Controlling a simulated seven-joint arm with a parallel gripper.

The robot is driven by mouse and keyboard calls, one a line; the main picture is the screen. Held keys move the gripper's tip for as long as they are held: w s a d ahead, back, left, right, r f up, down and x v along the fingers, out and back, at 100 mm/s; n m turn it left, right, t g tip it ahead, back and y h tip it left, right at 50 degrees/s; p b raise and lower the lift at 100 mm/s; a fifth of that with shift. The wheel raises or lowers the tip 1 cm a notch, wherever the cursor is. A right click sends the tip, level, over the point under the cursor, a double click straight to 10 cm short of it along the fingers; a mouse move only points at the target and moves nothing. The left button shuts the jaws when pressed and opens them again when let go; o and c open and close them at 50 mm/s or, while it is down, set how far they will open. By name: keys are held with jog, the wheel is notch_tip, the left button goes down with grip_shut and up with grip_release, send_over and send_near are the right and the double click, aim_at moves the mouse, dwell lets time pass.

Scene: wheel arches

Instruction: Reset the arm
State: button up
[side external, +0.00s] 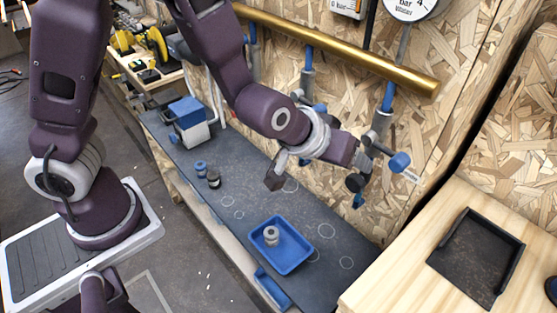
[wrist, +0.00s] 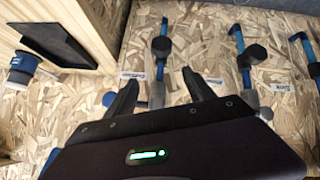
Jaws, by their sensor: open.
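My gripper (side external: 315,181) is raised above the dark workbench, in front of the chipboard wall. Its two dark fingers are spread apart, and I see nothing held between them. In the wrist view my gripper (wrist: 161,84) faces the wall, and its fingers stand apart with bare wall and a wall fitting behind the gap. My arm is bent, reaching over the bench from the left.
A blue tray (side external: 297,267) holding a grey cylinder (side external: 271,236) sits on the bench (side external: 243,185). Two small cylinders (side external: 213,179) and a blue-white box (side external: 188,122) stand farther left. A brass pipe (side external: 340,50) and blue wall fittings are near my arm. A black tray (side external: 470,265) lies right.

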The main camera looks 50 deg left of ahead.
jog(key=s+a+r+m+g+h, duration=0.1)
jog(key=s+a+r, duration=0.15)
jog(key=r, duration=0.25)
jog(key=s+a+r+h, duration=0.1)
jog(key=s+a+r, duration=0.1)
jog(key=s+r, duration=0.25)
jog(key=s+a+r+m+g+y, duration=0.1)
jog(key=s+a+r, duration=0.1)
jog(key=s+a, duration=0.3)
jog(key=s+a+r+m+g+y, duration=0.1)
jog(key=s+a, duration=0.4)
jog(key=s, duration=0.7)
jog(key=shift+s+a+r+y, duration=0.15)
jog(key=shift+s+r+y, duration=0.05)
jog(key=shift+r+y, duration=0.25)
